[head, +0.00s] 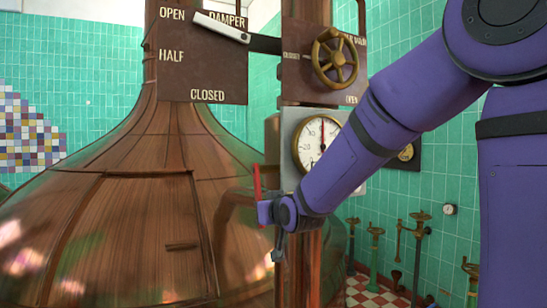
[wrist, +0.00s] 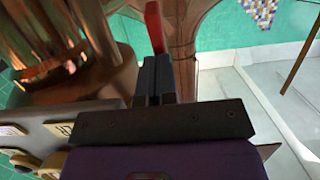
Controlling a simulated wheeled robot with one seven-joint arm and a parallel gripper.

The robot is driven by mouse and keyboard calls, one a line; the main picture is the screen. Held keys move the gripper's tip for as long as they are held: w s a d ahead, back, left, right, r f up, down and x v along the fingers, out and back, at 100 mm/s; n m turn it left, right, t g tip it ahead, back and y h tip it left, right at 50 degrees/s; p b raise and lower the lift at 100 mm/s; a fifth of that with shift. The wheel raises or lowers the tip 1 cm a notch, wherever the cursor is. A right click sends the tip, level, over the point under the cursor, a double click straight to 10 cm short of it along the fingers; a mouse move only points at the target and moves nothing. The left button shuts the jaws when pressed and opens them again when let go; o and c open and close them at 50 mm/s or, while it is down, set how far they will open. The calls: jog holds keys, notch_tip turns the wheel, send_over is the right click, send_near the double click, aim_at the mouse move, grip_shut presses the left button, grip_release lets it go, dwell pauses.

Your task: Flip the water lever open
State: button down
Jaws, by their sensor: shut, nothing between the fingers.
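A slim red lever (head: 257,181) stands upright beside the copper kettle in the head view, just above my gripper (head: 265,212); no label on it is readable. In the wrist view, the red lever (wrist: 155,27) rises just beyond the dark fingertips of my gripper (wrist: 154,62). The fingers are shut together with nothing between them. The lever is close to the fingertips, but I cannot tell whether they touch. Its lower end is hidden behind the fingers in the wrist view.
The large copper kettle (head: 115,220) fills the left. A damper plate (head: 195,75) with a white-handled lever (head: 221,27) hangs above. A brass handwheel (head: 334,58) and a round gauge (head: 312,145) are near my arm. Brass valves (head: 418,232) stand behind on the right.

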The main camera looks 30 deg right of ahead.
jog(key=shift+w+f, duration=0.25)
jog(key=shift+w, duration=0.15)
dwell(0.3)
